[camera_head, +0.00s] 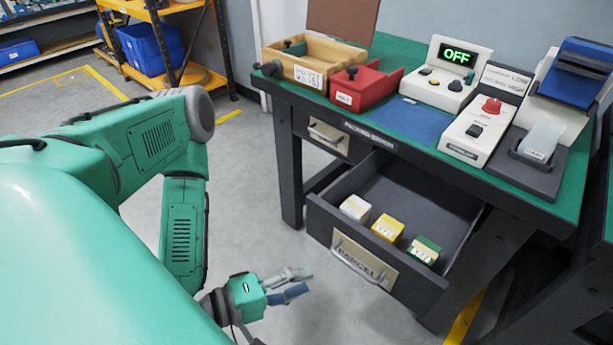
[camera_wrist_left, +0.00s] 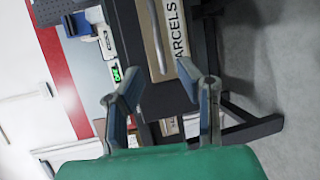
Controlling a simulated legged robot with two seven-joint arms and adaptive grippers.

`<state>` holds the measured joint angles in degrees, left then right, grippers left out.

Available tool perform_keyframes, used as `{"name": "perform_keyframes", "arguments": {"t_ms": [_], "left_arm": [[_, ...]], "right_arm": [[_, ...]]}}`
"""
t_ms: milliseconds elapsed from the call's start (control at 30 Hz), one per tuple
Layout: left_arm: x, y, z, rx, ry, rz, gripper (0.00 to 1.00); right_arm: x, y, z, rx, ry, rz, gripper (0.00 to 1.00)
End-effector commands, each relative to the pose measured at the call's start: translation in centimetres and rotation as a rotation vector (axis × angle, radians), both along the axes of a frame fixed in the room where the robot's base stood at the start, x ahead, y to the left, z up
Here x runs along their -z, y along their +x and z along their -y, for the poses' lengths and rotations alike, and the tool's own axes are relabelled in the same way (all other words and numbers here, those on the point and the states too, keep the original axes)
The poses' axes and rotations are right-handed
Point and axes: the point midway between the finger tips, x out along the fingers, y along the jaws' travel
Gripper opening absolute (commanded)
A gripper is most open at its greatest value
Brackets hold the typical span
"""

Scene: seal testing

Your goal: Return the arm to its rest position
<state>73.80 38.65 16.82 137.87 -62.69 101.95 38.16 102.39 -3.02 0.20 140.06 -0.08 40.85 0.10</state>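My left gripper (camera_head: 290,284) hangs low in the head view, in front of and to the left of the open drawer. In the left wrist view my left gripper (camera_wrist_left: 162,95) has its two fingers spread apart with nothing between them. My left arm (camera_head: 158,145) is bent at the elbow and reaches down. My right gripper is in neither view. The pulled-out drawer (camera_head: 330,213) is labelled PARCELS and holds a white box (camera_head: 355,208), a yellow box (camera_head: 387,228) and a green-and-yellow box (camera_head: 424,250).
The workbench (camera_head: 395,125) carries a wooden box (camera_head: 312,58), a red box (camera_head: 365,85), a device reading OFF (camera_head: 448,72), a control unit with a red knob (camera_head: 488,122) and a blue-topped machine (camera_head: 580,75). An orange shelf (camera_head: 155,40) stands behind. The floor left of the bench is clear.

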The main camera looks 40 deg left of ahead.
Motion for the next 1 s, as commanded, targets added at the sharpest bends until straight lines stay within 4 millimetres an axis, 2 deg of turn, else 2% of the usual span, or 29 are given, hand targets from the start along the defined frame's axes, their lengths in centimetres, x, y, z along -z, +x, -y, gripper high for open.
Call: {"name": "perform_keyframes", "arguments": {"t_ms": [367,467,567,633,700,767,833,900,1000], "left_arm": [[0.0,0.0,0.0,0.000,0.000,0.000,0.31],[0.5,0.0,0.5,0.030,0.030,-0.014,0.31],[2.3,-0.4,2.5,0.152,0.154,-0.073,0.31],[4.5,-1.2,4.1,0.295,0.311,-0.139,0.31],[6.9,-2.5,4.7,0.461,0.506,-0.216,0.31],[8.8,-3.7,4.2,0.601,0.679,-0.284,0.31],[10.3,-4.9,2.5,0.741,0.868,-0.366,0.31],[11.0,-5.7,0.3,0.850,1.025,-0.448,0.31],[11.0,-6.3,-2.8,0.952,1.188,-0.552,0.31]], "right_arm": [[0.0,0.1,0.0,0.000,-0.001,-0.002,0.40],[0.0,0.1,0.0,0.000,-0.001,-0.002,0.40],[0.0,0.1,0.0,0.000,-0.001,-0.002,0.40],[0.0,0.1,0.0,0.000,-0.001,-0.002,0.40],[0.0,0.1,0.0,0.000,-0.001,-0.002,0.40],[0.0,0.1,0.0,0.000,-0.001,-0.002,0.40],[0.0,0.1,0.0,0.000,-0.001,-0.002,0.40],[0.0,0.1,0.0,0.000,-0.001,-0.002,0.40],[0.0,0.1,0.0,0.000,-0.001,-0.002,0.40]]}}
